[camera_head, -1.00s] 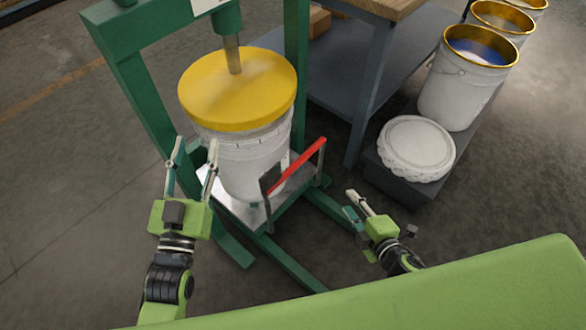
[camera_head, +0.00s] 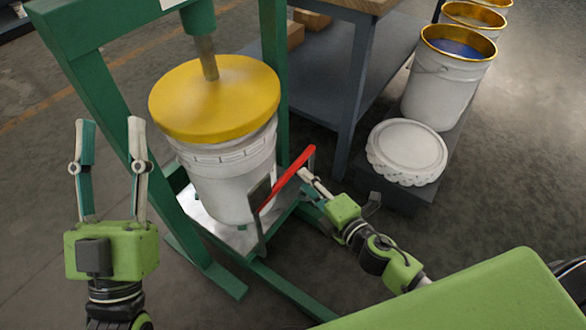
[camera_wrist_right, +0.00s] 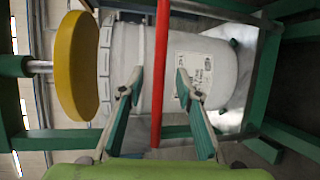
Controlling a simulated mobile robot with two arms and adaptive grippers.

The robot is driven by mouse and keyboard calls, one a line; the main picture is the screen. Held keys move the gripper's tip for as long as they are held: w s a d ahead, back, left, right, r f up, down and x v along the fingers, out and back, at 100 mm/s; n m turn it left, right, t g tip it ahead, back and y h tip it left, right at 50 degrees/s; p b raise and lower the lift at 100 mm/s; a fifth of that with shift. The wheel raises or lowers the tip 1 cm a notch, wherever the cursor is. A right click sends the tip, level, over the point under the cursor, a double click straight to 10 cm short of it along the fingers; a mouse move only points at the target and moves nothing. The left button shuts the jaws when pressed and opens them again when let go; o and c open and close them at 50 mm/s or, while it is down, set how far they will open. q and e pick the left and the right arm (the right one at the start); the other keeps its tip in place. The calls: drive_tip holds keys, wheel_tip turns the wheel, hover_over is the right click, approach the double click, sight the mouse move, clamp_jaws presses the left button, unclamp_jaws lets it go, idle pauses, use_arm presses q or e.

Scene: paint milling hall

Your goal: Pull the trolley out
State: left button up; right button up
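The trolley (camera_head: 240,238) is a low metal platform with an upright red-topped handle bar (camera_head: 287,180). A white bucket (camera_head: 228,178) with a yellow disc (camera_head: 215,98) on top stands on it, inside a green press frame (camera_head: 85,85). My right gripper (camera_head: 309,180) is at the handle's right side. In the right wrist view, its fingers (camera_wrist_right: 158,75) are open, with the red bar (camera_wrist_right: 157,100) running between them and a gap visible on both sides.
A grey workbench (camera_head: 345,75) stands behind and right of the frame. A low dark platform (camera_head: 395,190) holds a stack of white lids (camera_head: 408,148) and an open bucket (camera_head: 445,90). More buckets stand behind. Floor at the far left is clear.

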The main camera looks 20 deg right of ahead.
sight(295, 171)
drive_tip(key=x, duration=0.6)
drive_tip(key=shift+w+f+b, duration=0.1)
drive_tip(key=shift+w+b, duration=0.05)
drive_tip(key=shift+b, duration=0.2)
use_arm(q)
drive_tip(key=shift+s+a+r+t+h, duration=0.15)
drive_tip(key=shift+s+r+t+h, duration=0.15)
drive_tip(key=shift+s+r+t, duration=0.4)
drive_tip(key=shift+s+a+r+t+h, duration=0.1)
drive_tip(key=shift+s+r+t+h, duration=0.25)
drive_tip(key=shift+s+r, duration=0.5)
use_arm(e)
drive_tip(key=shift+w+a+f, duration=0.1)
drive_tip(key=shift+w+a, duration=0.05)
drive_tip(key=shift+w, duration=0.35)
clamp_jaws()
